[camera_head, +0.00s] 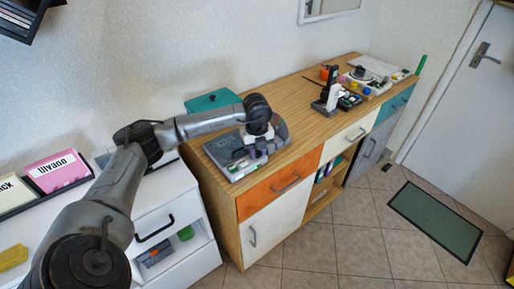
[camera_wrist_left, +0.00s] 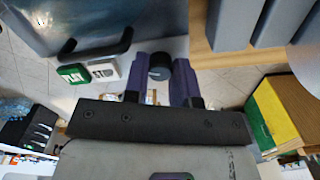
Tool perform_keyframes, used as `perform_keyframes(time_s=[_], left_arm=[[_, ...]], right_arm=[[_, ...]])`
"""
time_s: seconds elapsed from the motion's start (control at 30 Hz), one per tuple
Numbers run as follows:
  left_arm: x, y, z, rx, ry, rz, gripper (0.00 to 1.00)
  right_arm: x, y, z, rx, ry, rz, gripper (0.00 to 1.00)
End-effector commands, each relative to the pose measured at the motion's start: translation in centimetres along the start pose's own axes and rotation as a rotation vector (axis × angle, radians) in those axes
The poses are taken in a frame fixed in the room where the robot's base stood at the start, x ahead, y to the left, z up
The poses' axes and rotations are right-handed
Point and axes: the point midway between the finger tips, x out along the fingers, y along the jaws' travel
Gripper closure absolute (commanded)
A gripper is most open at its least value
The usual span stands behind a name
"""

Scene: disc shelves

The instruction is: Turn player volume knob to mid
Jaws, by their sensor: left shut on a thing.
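The player (camera_head: 236,158), a grey flat device, sits on the near left end of the wooden sideboard. My left gripper (camera_head: 256,142) is over the player's right part, coming down from above. In the left wrist view a dark round knob (camera_wrist_left: 159,67) lies between the two fingers of my left gripper (camera_wrist_left: 162,76), which is shut on it. The knob's pointer mark cannot be made out. In the head view the arm and gripper hide the knob. My right gripper is in neither view.
A teal box (camera_head: 212,101) stands behind the player. The sideboard top (camera_head: 296,100) is clear to the right, up to a small dark-and-white device (camera_head: 334,95).

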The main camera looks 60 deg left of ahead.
Motion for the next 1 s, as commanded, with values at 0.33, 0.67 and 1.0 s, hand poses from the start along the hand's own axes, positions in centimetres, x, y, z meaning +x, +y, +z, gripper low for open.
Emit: perform_keyframes(time_s=[0.33,0.67,1.0], left_arm=[[-0.1,-0.01,-0.02,0.023,0.0,-0.001,0.99],[-0.09,-0.02,-0.02,0.022,0.0,-0.001,0.61],[-0.01,-0.01,-0.01,0.02,0.0,-0.001,0.5]], right_arm=[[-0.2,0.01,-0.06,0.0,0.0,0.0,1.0],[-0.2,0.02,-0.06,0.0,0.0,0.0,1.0],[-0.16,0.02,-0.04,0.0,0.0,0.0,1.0]])
